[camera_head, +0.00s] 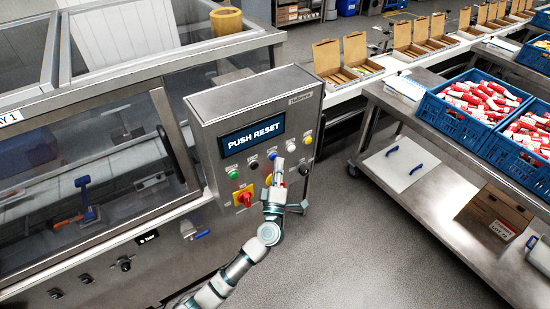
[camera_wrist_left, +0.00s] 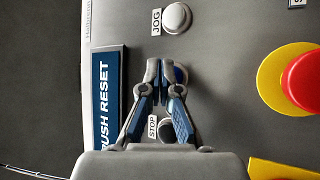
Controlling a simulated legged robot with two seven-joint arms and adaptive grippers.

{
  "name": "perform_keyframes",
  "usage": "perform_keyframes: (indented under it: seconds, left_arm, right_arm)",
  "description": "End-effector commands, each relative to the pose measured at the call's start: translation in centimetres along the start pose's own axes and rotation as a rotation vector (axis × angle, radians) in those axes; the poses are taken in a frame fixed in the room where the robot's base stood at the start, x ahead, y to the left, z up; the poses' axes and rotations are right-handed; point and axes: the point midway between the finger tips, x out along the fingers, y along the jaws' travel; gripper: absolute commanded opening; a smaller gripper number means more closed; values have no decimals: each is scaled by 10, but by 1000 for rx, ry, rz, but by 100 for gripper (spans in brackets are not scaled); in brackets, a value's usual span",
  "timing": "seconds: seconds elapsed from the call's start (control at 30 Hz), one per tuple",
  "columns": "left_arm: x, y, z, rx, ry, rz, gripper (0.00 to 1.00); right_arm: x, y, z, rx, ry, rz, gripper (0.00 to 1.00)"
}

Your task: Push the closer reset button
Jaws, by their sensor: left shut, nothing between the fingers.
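The grey control box (camera_head: 209,112) has a screen reading "PUSH RESET" (camera_head: 252,137) above a row of buttons. A blue button (camera_head: 272,154) sits mid-row. In the left wrist view the blue button (camera_wrist_left: 180,75) is partly hidden behind the fingertips. My left gripper (camera_head: 279,163) is shut and empty, in front of the panel, with its tips just below the blue button in the head view. It also shows in the left wrist view (camera_wrist_left: 158,68). I cannot tell whether the tips touch the panel. My right gripper is out of view.
Near the gripper are a white JOG button (camera_wrist_left: 177,17), a black STOP button (camera_wrist_left: 167,128) and a red-on-yellow knob (camera_wrist_left: 303,82). The panel also has a green button (camera_head: 233,173) and a yellow button (camera_head: 308,139). A metal table with blue crates (camera_head: 462,128) stands right.

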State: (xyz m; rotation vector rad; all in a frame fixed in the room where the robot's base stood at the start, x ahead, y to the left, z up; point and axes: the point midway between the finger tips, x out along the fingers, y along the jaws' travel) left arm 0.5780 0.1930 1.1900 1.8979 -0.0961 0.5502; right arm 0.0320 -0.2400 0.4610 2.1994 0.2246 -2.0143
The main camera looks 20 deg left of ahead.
Motion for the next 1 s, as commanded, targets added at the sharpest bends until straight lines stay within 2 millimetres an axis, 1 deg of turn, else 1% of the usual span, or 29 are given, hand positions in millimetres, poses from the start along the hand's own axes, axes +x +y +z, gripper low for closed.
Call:
perform_keyframes:
  seconds: [0.53, 1.0]
  left_arm:
    - [5, -3, -4, 1, 1, 1, 0]
    - [7, -4, -5, 0, 2, 1, 0]
  right_arm:
    - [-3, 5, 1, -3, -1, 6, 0]
    - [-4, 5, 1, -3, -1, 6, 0]
